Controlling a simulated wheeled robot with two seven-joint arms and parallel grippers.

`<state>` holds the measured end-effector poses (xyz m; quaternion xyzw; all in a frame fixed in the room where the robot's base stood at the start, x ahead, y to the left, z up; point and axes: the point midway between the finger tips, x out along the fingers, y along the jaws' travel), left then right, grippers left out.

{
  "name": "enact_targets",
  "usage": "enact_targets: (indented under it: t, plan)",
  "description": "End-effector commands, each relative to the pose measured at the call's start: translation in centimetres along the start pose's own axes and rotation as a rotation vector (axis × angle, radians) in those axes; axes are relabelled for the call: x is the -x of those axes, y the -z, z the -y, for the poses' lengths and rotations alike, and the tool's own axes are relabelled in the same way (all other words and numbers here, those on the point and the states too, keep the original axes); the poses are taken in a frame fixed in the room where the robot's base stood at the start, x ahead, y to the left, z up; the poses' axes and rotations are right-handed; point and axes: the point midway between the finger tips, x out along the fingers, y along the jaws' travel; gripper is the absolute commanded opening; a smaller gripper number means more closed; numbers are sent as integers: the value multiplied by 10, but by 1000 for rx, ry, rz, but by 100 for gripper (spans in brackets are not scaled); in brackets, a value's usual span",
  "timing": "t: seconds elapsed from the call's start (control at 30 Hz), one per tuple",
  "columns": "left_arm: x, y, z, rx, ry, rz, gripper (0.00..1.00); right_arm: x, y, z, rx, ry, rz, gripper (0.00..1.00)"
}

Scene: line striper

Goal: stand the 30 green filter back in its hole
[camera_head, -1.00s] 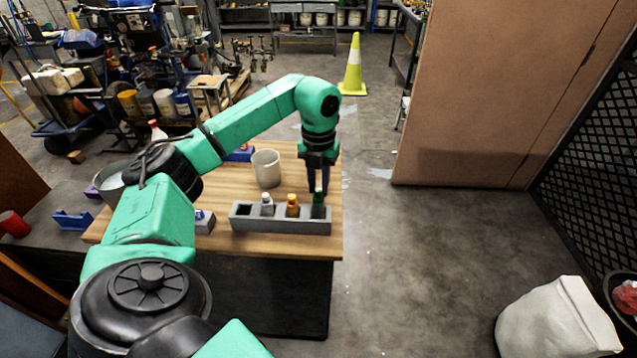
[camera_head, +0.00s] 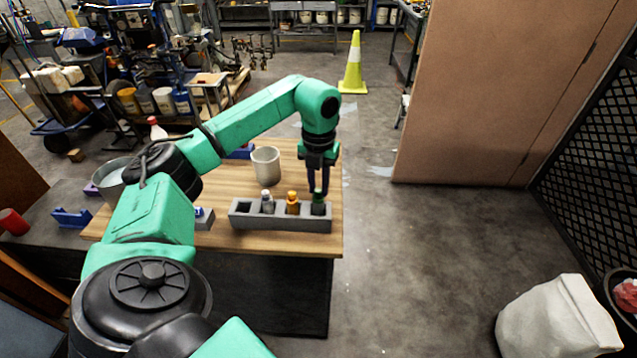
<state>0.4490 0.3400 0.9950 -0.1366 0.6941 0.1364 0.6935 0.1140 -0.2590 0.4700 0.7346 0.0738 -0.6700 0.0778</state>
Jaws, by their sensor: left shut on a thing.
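The grey rack (camera_head: 281,225) stands near the front edge of the wooden table. The green filter (camera_head: 318,197) is upright at the rack's rightmost hole, with a green top and a darker lower part. Its lower end is hidden by the rack's front wall, so I cannot tell how deep it sits. My left gripper (camera_head: 318,188) points straight down and is shut on the green filter's top. A white-capped filter (camera_head: 267,203) and an orange filter (camera_head: 292,204) stand in the middle holes. The leftmost hole (camera_head: 243,208) is empty. My right gripper is out of view.
A grey cup (camera_head: 265,164) stands behind the rack. A small grey block with a blue part (camera_head: 204,219) lies left of the rack. A metal pot (camera_head: 109,180) and a blue holder (camera_head: 72,219) are farther left.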

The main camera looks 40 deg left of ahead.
Motion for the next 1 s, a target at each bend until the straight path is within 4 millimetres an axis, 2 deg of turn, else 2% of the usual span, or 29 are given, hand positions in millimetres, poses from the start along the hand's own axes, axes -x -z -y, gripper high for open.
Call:
enact_targets:
  t: [0.47, 0.5, 0.57, 0.77, 0.8, 0.83, 0.87, 1.0]
  plan:
    - [-13, 0, 0, 0, 0, 0, 0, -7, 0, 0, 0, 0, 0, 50]
    - [-12, 0, 0, 0, 0, 0, 39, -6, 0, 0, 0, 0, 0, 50]
    - [-12, 0, 0, 0, 0, 0, 58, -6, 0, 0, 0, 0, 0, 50]
    - [-12, 0, 0, 0, 0, 0, 58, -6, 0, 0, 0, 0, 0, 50]
    - [-12, 0, 0, 0, 0, 0, 62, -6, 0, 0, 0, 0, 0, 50]
    - [-12, 0, 0, 0, 0, 0, 74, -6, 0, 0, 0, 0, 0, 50]
    - [-12, 0, 0, 0, 0, 0, 78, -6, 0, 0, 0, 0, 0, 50]
    - [-12, 0, 0, 0, 0, 0, 78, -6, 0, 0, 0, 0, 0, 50]
